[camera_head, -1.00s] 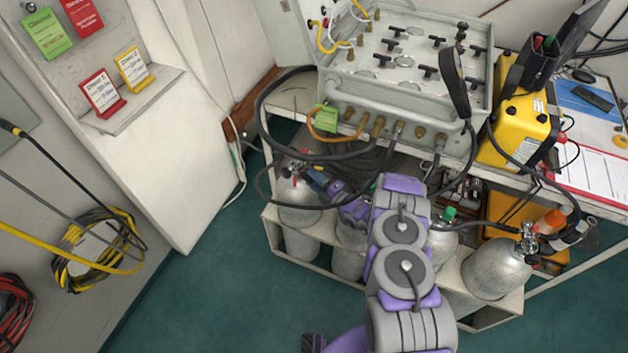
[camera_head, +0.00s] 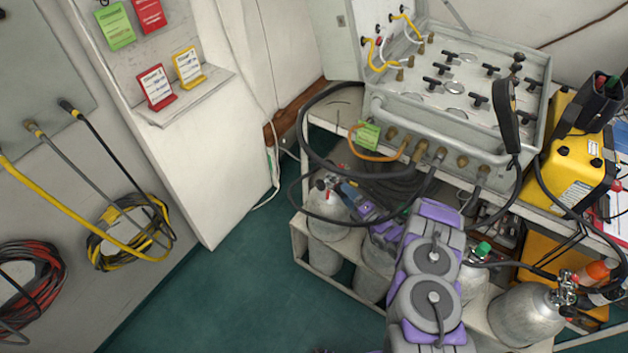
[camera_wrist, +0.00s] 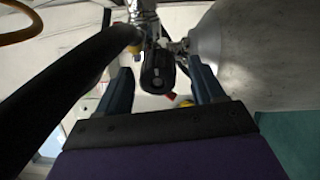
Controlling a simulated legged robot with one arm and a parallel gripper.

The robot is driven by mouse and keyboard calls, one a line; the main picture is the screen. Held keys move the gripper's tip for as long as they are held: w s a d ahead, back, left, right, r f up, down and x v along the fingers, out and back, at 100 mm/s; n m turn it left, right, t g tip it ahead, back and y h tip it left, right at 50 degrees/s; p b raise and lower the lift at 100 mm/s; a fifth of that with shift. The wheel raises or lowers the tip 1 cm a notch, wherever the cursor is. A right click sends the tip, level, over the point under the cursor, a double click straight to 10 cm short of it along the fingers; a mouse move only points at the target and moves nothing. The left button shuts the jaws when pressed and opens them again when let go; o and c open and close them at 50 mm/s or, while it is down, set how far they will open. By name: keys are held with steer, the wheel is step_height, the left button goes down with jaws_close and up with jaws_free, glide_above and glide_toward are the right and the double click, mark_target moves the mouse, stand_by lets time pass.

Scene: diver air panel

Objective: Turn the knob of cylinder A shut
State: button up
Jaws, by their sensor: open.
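My gripper (camera_head: 345,190) is at the valve of the leftmost grey cylinder (camera_head: 326,228) on the rack below the panel. In the wrist view my gripper (camera_wrist: 162,85) is open, with one dark blue finger on each side of a black knob (camera_wrist: 157,70). The knob sits between the fingers; whether either finger touches it I cannot tell. The metal valve and the pale cylinder body (camera_wrist: 260,50) are behind it, with a bit of red and yellow near the right finger. No letter A is readable on the cylinder, and the knob is hidden in the head view.
A black hose (camera_wrist: 65,100) passes close on the left in the wrist view. The grey air panel (camera_head: 455,95) overhangs the cylinders, with hoses looping down. Another cylinder (camera_head: 525,315) stands at the right. Clear green floor (camera_head: 235,290) lies left of the rack.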

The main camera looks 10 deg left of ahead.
steer(key=m, duration=2.3)
steer(key=m+h, duration=0.1)
steer(key=m, duration=1.1)
steer(key=shift+s+a, duration=0.2)
steer(key=shift+s, duration=0.05)
steer(key=n, duration=0.6)
steer(key=shift+n, duration=0.3)
steer(key=n, duration=0.2)
steer(key=shift+n+p, duration=0.3)
steer(key=n+p, duration=0.1)
steer(key=n, duration=0.2)
steer(key=shift+p, duration=0.4)
steer(key=shift+s+d+n, duration=0.1)
steer(key=shift+d+n, duration=0.1)
steer(key=shift+n, duration=0.2)
steer(key=f+p+v, duration=0.1)
steer(key=p+v, duration=0.2)
steer(key=v, duration=1.4)
steer(key=s+a+r+g+y, duration=0.1)
steer(key=a+r+g+y, duration=0.3)
steer(key=a+r, duration=0.7)
steer(key=s+a+r+m+g+y+b, duration=0.1)
steer(key=a+r+g+y, duration=0.3)
steer(key=a+r, duration=0.7)
step_height(320, 180, up, 3)
steer(key=shift+s+a+r+g+y, duration=0.1)
steer(key=shift+s+a+g+y, duration=0.2)
steer(key=shift+s+g, duration=0.4)
